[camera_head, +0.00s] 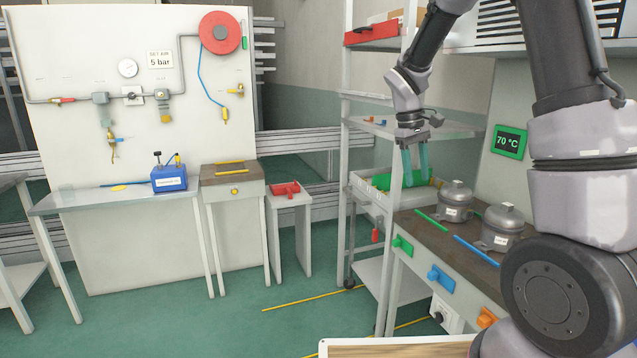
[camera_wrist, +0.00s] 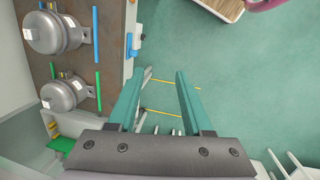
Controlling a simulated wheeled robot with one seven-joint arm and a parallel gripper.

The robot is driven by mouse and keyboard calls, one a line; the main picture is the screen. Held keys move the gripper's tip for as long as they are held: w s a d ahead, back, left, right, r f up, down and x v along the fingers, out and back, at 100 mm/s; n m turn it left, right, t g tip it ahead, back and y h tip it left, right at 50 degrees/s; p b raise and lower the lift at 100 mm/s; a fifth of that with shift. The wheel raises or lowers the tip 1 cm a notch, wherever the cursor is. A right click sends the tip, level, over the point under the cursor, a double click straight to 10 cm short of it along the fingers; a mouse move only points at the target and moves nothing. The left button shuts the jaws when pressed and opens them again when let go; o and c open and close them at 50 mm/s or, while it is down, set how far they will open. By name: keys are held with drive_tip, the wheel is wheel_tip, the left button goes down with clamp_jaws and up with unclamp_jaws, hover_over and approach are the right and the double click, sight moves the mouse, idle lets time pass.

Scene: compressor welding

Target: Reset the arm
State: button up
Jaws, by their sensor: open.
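My gripper (camera_head: 415,165) hangs from my arm at the right of the head view, fingers pointing down. In that view it is in front of the shelf rack and left of the compressors. In the wrist view my gripper (camera_wrist: 160,95) has its two teal fingers spread apart.
Two grey compressors (camera_head: 455,200) (camera_head: 502,228) stand on the brown-topped workbench (camera_head: 412,222), beside green and blue strips. A shelf rack (camera_head: 348,150) with a green-lined bin (camera_head: 378,197) is close to my gripper. A blue box (camera_head: 169,179) sits on the left table. Green floor is clear in the middle.

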drive_tip(key=s+r+m+t+y, duration=0.2)
drive_tip(key=s+r+m+t, duration=0.2)
drive_tip(key=s+r, duration=0.4)
drive_tip(key=s+r+m+t+y, duration=0.2)
drive_tip(key=s+r, duration=0.7)
drive_tip(key=s, duration=0.5)
drive_tip(key=shift+m+t, duration=0.9)
drive_tip(key=shift+m, duration=0.5)
drive_tip(key=shift+a, duration=0.1)
